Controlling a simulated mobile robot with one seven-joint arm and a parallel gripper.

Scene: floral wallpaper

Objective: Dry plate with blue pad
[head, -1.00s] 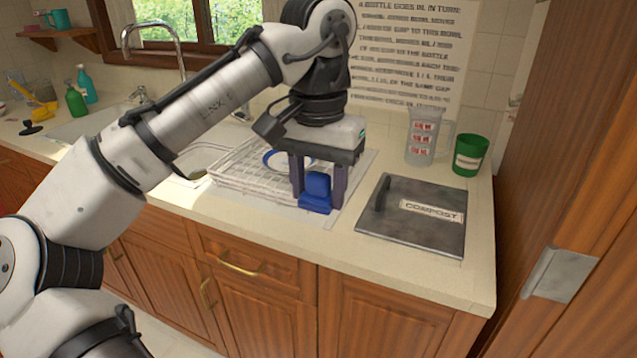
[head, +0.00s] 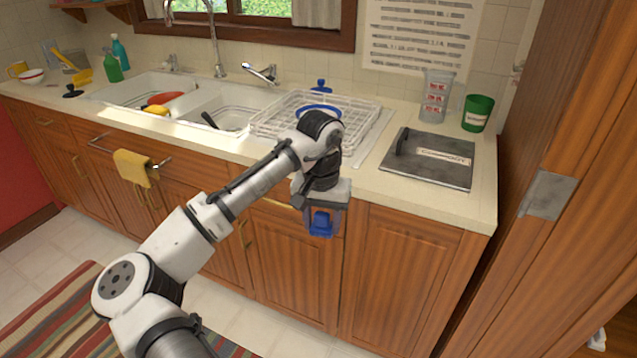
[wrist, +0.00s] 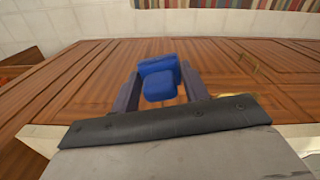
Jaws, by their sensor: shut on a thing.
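The blue pad (head: 320,222) is held between the two dark fingers of my gripper (head: 322,229), in front of the cabinet doors and below the counter's front edge. In the wrist view the pad (wrist: 158,78) sits between the fingers, clear of any surface. A plate with a blue rim (head: 318,108) is in the white wire dish rack (head: 275,128), behind my gripper. The rack wires and my arm partly hide it.
A dark board marked compost (head: 430,172) lies right of the rack. A measuring jug (head: 436,95) and green cup (head: 477,113) stand behind it. The double sink (head: 180,100) is left of the rack. A blue-topped item (head: 320,88) stands behind the rack.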

